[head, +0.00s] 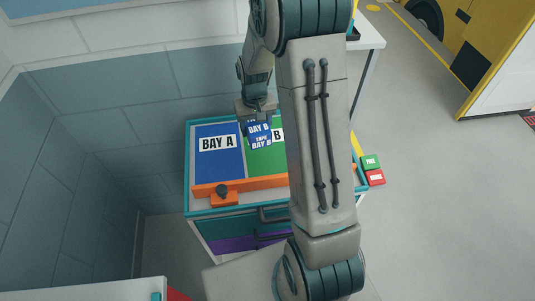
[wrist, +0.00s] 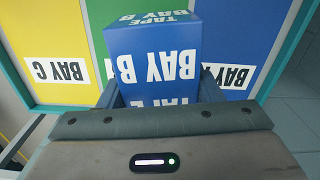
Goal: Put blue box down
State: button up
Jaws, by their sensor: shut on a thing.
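The blue box (head: 259,138) has white "TAPE BAY B" lettering. My gripper (head: 258,112) is shut on it from above, and the wrist view shows a finger on each side of the box (wrist: 150,62). In the head view the box appears over the border of the blue BAY A panel (head: 218,168) and the green BAY B panel (head: 262,162). The wrist view shows green (wrist: 118,12) behind the box, with the yellow BAY C panel (wrist: 50,40) on its left. Whether the box touches the surface is unclear. My arm hides the right part of the top in the head view.
The panels lie on a teal-edged cart (head: 188,160) with an orange bar (head: 235,185) and a dark knob (head: 222,191) along its front. A green box (head: 370,161) and a red box (head: 375,177) are at its right. Walls stand behind and left.

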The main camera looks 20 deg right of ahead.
jog(key=d+b, duration=0.1)
jog(key=b, duration=0.1)
jog(key=shift+w+d+f+b, duration=0.1)
jog(key=shift+d+f+b, duration=0.25)
jog(key=shift+d+b, duration=0.05)
jog(key=d+m+b, duration=0.1)
jog(key=d+b, duration=0.1)
jog(key=b, duration=0.6)
send_over(244, 144)
jog(key=shift+m, duration=0.3)
notch_tip(244, 144, down, 5)
jog(key=shift+f, duration=0.1)
jog(key=shift+f+p, duration=0.35)
jog(key=shift+f, duration=1.7)
jog(key=shift+f, duration=0.2)
jog(key=o, duration=1.1)
